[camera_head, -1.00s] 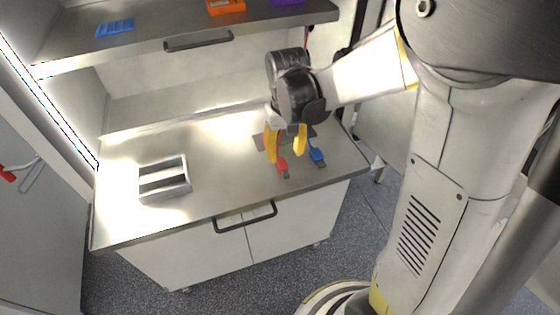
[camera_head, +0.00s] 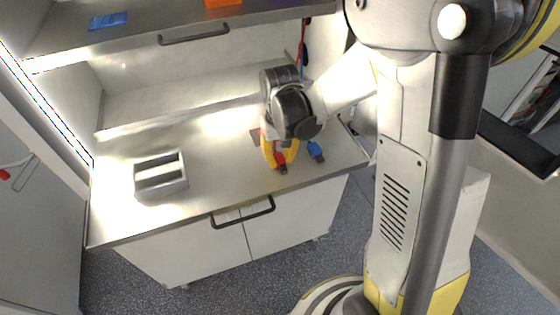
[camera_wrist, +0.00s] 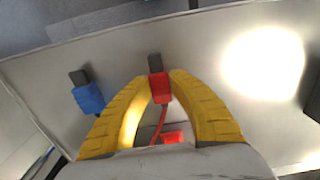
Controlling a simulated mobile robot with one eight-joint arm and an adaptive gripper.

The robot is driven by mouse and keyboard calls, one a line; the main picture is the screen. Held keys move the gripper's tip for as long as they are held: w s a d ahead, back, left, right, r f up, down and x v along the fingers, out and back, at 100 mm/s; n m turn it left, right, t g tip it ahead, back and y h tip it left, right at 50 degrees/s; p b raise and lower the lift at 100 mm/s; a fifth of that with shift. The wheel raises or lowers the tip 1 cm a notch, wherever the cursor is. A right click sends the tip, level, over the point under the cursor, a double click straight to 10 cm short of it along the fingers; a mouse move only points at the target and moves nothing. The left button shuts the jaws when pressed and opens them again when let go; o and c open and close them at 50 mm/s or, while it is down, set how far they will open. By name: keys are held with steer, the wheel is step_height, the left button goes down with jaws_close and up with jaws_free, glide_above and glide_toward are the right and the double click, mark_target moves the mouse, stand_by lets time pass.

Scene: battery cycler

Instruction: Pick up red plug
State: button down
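The red plug (camera_wrist: 159,88) lies between the yellow fingertips of my gripper (camera_wrist: 160,83) in the wrist view, with its dark end pointing away past the tips. Both fingers appear to touch its sides, so the gripper looks shut on it. In the head view, the red plug (camera_head: 281,162) shows at the tips of my gripper (camera_head: 279,158), low over the worktop. I cannot tell whether the plug still rests on the surface. A red cable runs from the plug back between the fingers.
A blue plug (camera_head: 316,151) lies right of the gripper; it also shows in the wrist view (camera_wrist: 89,98). A grey open holder (camera_head: 161,177) stands on the left of the worktop (camera_head: 222,172). The shelf above holds a blue rack (camera_head: 108,21) and an orange item (camera_head: 222,3).

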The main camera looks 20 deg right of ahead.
stand_by(0.3)
step_height(320, 180, up, 4)
steer(key=shift+r+p, duration=0.25)
steer(key=shift+p, duration=0.25)
steer(key=s+d+r+p, duration=0.1)
steer(key=s+d+r, duration=0.5)
steer(key=s+d, duration=0.2)
steer(key=n+p, duration=0.2)
steer(key=n, duration=2.1)
glide_above(280, 159)
steer(key=f, duration=0.4)
steer(key=shift+s+d+f, duration=0.25)
steer(key=shift+d+f, duration=0.1)
steer(key=shift+f, duration=0.05)
steer(key=shift+w+a+f+n, duration=0.25)
steer(key=shift+a+f+n, duration=0.1)
steer(key=shift+n, duration=0.45)
steer(key=shift+f+b, duration=0.15)
steer(key=shift+b, duration=0.2)
steer(key=shift+f+b, duration=1.45)
steer(key=shift+f, duration=0.75)
